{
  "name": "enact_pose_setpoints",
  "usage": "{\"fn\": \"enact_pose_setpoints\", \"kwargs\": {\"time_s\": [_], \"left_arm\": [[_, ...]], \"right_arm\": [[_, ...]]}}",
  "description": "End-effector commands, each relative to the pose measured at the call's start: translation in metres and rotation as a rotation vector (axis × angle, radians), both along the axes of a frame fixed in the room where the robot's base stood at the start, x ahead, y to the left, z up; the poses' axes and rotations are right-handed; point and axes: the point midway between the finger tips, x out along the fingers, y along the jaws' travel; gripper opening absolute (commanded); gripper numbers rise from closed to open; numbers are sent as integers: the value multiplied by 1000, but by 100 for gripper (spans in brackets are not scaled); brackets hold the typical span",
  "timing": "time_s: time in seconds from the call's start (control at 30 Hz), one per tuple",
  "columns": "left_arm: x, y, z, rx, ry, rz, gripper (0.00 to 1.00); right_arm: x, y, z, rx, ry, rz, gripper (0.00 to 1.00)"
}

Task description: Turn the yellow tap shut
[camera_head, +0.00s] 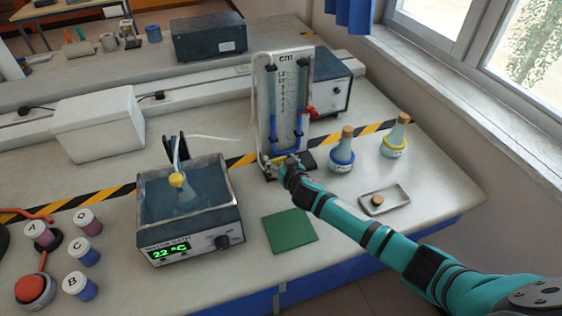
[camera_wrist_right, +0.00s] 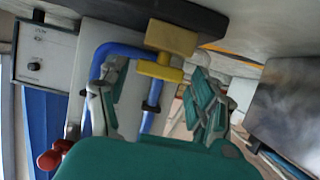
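The yellow tap (camera_wrist_right: 160,70) sits low on the glass-tube stand (camera_head: 262,105) marked "cm", where blue tubing (camera_wrist_right: 128,50) joins it. In the right wrist view it looks like a yellow T, its bar crossing beside the blue tubing. In the head view only a small yellow part shows, partly hidden by my right gripper (camera_head: 288,165). My right gripper also shows in the right wrist view (camera_wrist_right: 157,80), its fingers spread wide, one to each side of the tap. No thing is held between them. My left gripper is not in view.
A red knob (camera_head: 311,113) is at the stand's right side. A water bath (camera_head: 190,205) stands to the left, with a green mat (camera_head: 290,231) in front. Two flasks (camera_head: 342,155) (camera_head: 396,138) and a small tray (camera_head: 384,199) are to the right, near my right arm.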

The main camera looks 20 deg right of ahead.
Motion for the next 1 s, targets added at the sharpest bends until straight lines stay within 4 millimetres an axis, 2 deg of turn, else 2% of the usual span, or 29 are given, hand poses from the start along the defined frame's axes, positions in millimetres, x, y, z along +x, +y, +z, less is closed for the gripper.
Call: {"fn": "enact_pose_setpoints", "kwargs": {"time_s": [0.03, 0.3, 0.33, 0.47, 0.8, 1.0], "left_arm": [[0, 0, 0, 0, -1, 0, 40], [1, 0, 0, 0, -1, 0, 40], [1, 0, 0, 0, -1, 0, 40], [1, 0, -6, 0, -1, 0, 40], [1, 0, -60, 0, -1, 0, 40], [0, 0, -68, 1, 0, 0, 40]], "right_arm": [[0, 0, 0, 0, 0, 0, 55], [0, 0, 0, 0, 0, 0, 20], [0, 0, 0, 0, 0, 0, 18], [0, 3, -2, 4, -3, -23, 18], [3, 9, -6, 9, -7, -314, 18], [2, 8, 0, 2, -3, -395, 18]]}}
